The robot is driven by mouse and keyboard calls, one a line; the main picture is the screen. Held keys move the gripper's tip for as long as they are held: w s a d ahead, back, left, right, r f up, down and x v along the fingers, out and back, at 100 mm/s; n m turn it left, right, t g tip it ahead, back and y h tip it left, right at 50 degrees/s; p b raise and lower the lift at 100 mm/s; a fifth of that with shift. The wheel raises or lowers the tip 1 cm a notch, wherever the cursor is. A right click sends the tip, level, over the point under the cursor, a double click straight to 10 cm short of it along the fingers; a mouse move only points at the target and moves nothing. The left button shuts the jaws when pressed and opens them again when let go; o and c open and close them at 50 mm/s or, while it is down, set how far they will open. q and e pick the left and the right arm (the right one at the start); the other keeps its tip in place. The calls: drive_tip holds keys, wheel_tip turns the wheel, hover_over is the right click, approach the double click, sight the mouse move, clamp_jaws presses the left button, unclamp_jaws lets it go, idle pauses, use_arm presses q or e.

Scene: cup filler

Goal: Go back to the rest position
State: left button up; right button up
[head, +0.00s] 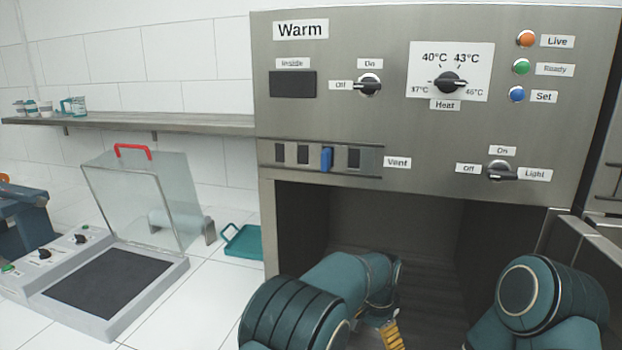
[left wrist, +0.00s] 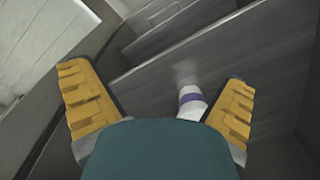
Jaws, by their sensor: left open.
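My left arm reaches into the dark opening of the warmer marked "Warm" (head: 400,130). One yellow finger of my left gripper (head: 392,335) shows at the bottom of the head view; the rest is hidden. In the left wrist view my left gripper (left wrist: 155,85) has its two yellow fingers wide apart. A small white container with a purple band (left wrist: 190,103) shows beyond the palm, near the right finger. It is partly hidden by the teal gripper body, and I cannot tell whether it touches the finger. My right arm shows at the lower right; its gripper is out of view.
Metal walls of the warmer (left wrist: 200,55) surround the left gripper. A grey device with a raised clear lid (head: 150,200) stands at the left. A teal tray (head: 243,241) lies between it and the warmer. A shelf (head: 180,124) with small containers runs along the wall.

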use_arm(q)
drive_tip(key=s+a+f+n+h, duration=0.1)
drive_tip(key=s+a+f+n, duration=0.2)
drive_tip(key=a+f, duration=0.5)
drive_tip(key=s+a+f+n+h, duration=0.1)
drive_tip(key=s+a+f+n, duration=0.2)
drive_tip(key=a+f, duration=0.45)
drive_tip(key=s+a+f+n+h, duration=0.1)
drive_tip(key=s+a+n, duration=0.2)
drive_tip(key=s, duration=0.6)
drive_tip(key=s+a+f+n+t, duration=0.1)
drive_tip(key=s+a+n, duration=0.3)
drive_tip(key=s, duration=0.5)
drive_tip(key=shift+s+a+t+h, duration=0.15)
drive_tip(key=shift+a+t+h, duration=0.2)
drive_tip(key=shift+a, duration=0.8)
